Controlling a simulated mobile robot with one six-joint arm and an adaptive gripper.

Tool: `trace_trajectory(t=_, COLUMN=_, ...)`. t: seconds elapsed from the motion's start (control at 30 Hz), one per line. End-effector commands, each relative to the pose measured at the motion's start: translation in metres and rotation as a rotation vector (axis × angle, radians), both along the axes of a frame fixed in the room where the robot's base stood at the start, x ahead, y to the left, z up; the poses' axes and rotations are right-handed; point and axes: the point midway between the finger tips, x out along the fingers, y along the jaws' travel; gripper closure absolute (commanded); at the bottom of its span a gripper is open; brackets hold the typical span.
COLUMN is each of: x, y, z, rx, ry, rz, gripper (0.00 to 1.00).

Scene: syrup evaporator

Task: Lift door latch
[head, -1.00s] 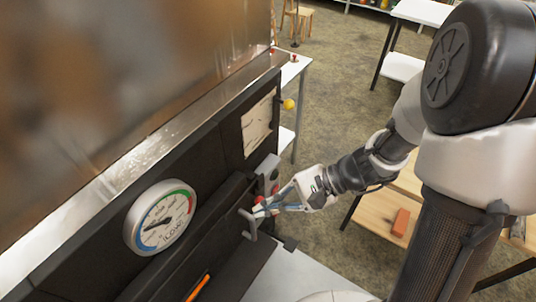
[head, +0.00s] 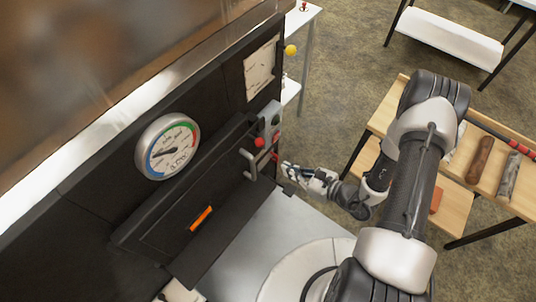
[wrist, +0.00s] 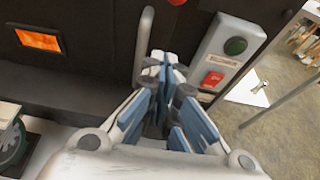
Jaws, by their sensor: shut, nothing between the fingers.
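The door latch, a grey bar handle (head: 250,164), stands on the right end of the black firebox door (head: 165,213). In the wrist view the latch (wrist: 144,45) rises upright just left of the fingertips. My gripper (head: 286,167) is right of the latch in the head view, with its blue-grey fingers shut and empty. In the wrist view the fingers (wrist: 166,66) come together beside the latch's right side. I cannot tell whether they touch it; they hide its lower part.
A grey switch box (head: 272,124) with a green and a red button sits right of the latch. A round gauge (head: 168,147) is on the black front. A glowing orange window (head: 200,218) is in the door. A wooden bench (head: 455,190) with tools stands right.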

Motion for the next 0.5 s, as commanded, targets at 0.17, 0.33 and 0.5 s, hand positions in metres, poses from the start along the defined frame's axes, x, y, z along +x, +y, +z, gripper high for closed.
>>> trace_trajectory(t=0.17, x=0.000, y=0.000, z=0.000, rx=0.000, ry=0.000, rz=-0.002, gripper=1.00)
trace_trajectory(t=0.33, x=0.001, y=0.001, z=-0.001, rx=0.000, ry=0.000, rz=0.000, gripper=1.00)
trace_trajectory(t=0.5, x=0.008, y=0.013, z=-0.007, rx=0.000, ry=0.000, rz=0.004, gripper=1.00)
